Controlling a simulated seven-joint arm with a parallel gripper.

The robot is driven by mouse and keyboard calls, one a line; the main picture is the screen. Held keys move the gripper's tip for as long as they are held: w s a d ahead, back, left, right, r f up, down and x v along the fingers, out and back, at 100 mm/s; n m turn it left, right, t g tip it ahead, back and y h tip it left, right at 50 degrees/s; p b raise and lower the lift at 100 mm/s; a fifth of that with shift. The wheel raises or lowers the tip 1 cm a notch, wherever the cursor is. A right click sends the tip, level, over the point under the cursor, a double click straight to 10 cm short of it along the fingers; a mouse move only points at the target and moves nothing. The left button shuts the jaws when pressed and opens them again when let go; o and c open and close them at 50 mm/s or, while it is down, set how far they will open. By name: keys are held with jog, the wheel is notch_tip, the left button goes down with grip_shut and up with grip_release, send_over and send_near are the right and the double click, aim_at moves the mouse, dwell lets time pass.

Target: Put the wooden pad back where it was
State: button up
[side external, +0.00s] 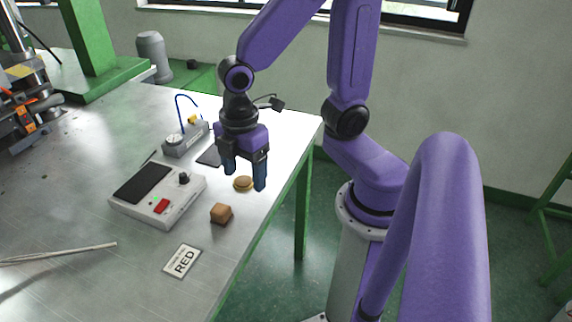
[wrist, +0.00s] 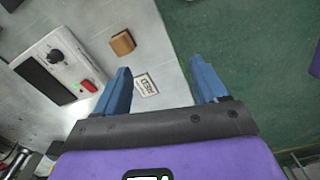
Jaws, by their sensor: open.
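Two small brown pieces lie on the metal table, and I cannot tell for sure which is the wooden pad. One is a round, tan-brown piece (side external: 243,183), seen between my fingertips in the side view; it does not show in the wrist view. The other is a brown block (side external: 221,213) nearer the front, which also shows in the wrist view (wrist: 122,43). My gripper (side external: 244,179) points down near the table's right edge, open and empty. In the wrist view its blue fingers (wrist: 161,70) stand wide apart with nothing between them touching.
A white device (side external: 187,209) with a dark screen and red button stands left of the block. A RED card (side external: 183,261) lies in front. A grey unit with a gauge (side external: 184,140) and a dark flat plate (side external: 209,156) lie behind. The table edge is close on the right.

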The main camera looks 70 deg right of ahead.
jog(key=s+d+r+m, duration=0.2)
jog(key=s, duration=0.7)
jog(key=shift+s+r+m, duration=0.25)
jog(key=shift+m, duration=0.15)
